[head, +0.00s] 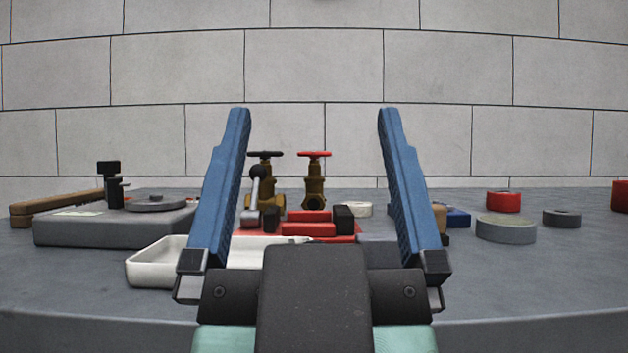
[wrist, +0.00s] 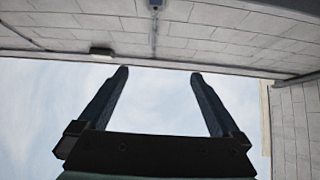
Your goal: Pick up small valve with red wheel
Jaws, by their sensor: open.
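The small valve with the red wheel (head: 314,180) stands upright towards the back of the grey table in the head view, with a brass body and a flat red handwheel on top. A similar brass valve with a black wheel (head: 265,158) stands just left of it. My gripper (head: 310,112) is open and empty, its two blue fingers wide apart in the foreground. Both valves show between the fingers, farther back. In the wrist view my gripper (wrist: 158,75) faces the ceiling and a pale bright area, and no valve shows there.
A red tray (head: 345,238) with red and black items lies in front of the valves. A white dish (head: 150,270) sits left of centre, partly behind my gripper. A grey case (head: 90,232) is at left. Tape rolls (head: 506,230) lie at right. A block wall stands behind.

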